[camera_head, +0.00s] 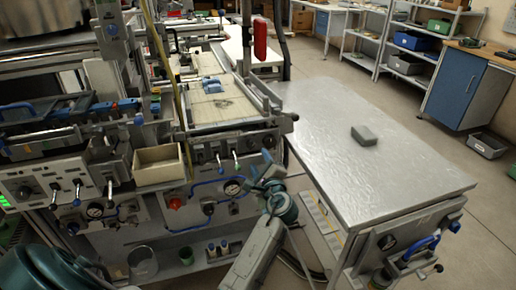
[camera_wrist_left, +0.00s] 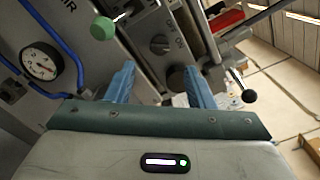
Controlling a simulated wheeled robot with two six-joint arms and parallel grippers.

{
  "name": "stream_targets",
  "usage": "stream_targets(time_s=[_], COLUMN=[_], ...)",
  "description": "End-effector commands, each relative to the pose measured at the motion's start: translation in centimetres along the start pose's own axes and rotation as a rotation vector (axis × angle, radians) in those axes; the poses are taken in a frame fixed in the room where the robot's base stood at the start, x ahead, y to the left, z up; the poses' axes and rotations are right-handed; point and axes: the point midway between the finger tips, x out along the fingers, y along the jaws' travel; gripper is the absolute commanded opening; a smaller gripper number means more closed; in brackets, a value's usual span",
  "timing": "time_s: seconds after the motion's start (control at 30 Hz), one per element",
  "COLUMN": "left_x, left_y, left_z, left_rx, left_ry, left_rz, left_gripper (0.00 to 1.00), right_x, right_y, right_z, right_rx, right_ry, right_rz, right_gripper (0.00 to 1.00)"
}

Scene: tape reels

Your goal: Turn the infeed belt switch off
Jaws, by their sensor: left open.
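A dark rotary switch (camera_wrist_left: 160,44) with white markings beside it sits on the grey machine panel in the left wrist view. I cannot read which setting it points to. It lies just beyond and between the fingertips of my left gripper (camera_wrist_left: 160,82), not touching them. The two blue-grey fingers are apart with nothing held. In the head view my left gripper (camera_head: 262,170) is at the right end of the machine's front panel and covers part of it. My right gripper is not in view.
A green knob (camera_wrist_left: 103,28) and a black ball-ended lever (camera_wrist_left: 248,95) flank the switch. A pressure gauge (camera_wrist_left: 40,64) with blue hoses is at left. A metal table (camera_head: 375,150) with a grey block (camera_head: 364,135) stands right of the machine; most of its top is clear.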

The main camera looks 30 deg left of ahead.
Motion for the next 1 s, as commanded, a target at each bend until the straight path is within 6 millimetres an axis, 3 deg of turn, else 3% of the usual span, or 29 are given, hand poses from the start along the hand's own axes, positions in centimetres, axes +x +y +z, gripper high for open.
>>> stream_targets(time_s=[0.1,0.33,0.5,0.77,0.8,1.0], left_x=[2.6,6.1,7.2,7.4,7.4,7.4], left_y=[-0.2,-0.1,0.0,0.0,0.0,0.0], left_z=[0.2,0.0,-0.1,-0.1,-0.1,-0.1], left_rx=[0.003,0.0,-0.001,-0.002,-0.002,-0.002], left_ry=[-0.002,0.001,0.002,0.002,0.002,0.003], left_rz=[-0.001,-0.001,0.0,0.0,0.0,0.0], left_gripper=[0.49,0.49,0.49,0.49,0.47,0.08], right_x=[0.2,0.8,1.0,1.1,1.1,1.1], right_y=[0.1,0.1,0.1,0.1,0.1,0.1], right_z=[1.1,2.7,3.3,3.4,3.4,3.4], right_rx=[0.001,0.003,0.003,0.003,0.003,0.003], right_ry=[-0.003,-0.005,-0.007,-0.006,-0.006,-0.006], right_rz=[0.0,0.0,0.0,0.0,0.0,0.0], right_gripper=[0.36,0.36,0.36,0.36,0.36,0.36])
